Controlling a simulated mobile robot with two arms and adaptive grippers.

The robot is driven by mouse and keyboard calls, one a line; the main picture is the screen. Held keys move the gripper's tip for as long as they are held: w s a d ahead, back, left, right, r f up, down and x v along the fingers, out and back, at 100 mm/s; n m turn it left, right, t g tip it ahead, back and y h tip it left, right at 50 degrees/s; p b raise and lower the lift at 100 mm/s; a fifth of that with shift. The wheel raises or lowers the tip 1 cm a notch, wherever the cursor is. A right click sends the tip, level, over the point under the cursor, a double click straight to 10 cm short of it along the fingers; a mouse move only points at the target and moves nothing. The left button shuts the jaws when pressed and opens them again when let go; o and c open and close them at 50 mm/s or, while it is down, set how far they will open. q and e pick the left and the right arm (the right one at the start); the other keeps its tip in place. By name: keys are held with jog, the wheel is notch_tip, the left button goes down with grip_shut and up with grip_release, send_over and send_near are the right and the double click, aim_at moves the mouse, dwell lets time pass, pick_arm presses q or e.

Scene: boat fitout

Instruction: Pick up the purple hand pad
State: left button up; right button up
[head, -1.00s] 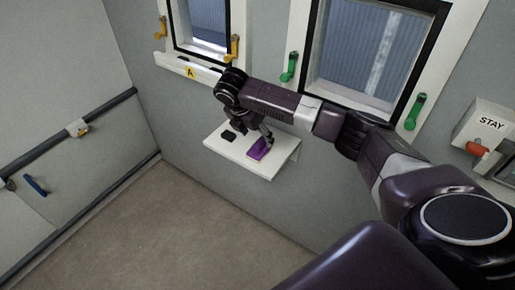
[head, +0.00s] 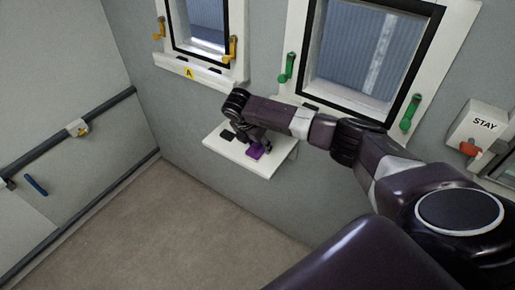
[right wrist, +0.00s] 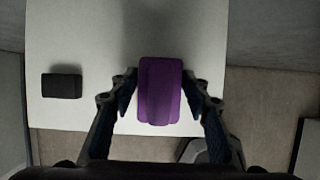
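The purple hand pad (head: 255,152) lies on a small white wall shelf (head: 232,150). In the right wrist view the pad (right wrist: 160,90) sits between the two fingers of my right gripper (right wrist: 160,88). The fingers stand on either side of the pad, with the left fingertip very near its edge and a narrow gap at the right. The right gripper (head: 262,142) is over the shelf in the head view, and the arm partly hides the shelf. My left gripper is not in view.
A small black block (right wrist: 62,86) lies on the shelf left of the pad. Windows with yellow (head: 233,48) and green handles (head: 286,67) are above. A box marked STAY (head: 480,125) with a red handle is at the right. The floor below is clear.

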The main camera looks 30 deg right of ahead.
jog(key=c, duration=0.6)
jog(key=shift+a+r+b, duration=0.15)
jog(key=shift+r+b, duration=0.15)
jog(key=shift+b, duration=0.15)
notch_tip(320, 180, up, 6)
jog(key=shift+f+b, duration=0.1)
jog(key=shift+b, duration=0.6)
jog(key=shift+s+a+r, duration=0.2)
jog(key=shift+a, duration=0.35)
jog(key=shift+s+a+r+b, duration=0.1)
jog(key=shift+s+a+b, duration=0.2)
jog(key=shift+s+a, duration=1.75)
jog(key=shift+s+a+f+b, duration=0.1)
jog(key=shift+s+a+b, duration=0.25)
jog(key=shift+a, duration=3.3)
jog(key=shift+s+a+r+b, duration=0.1)
jog(key=shift+s+a+b, duration=0.2)
jog(key=shift+s+a, duration=1.75)
jog(key=shift+w+a, duration=0.8)
jog(key=shift+w, duration=0.05)
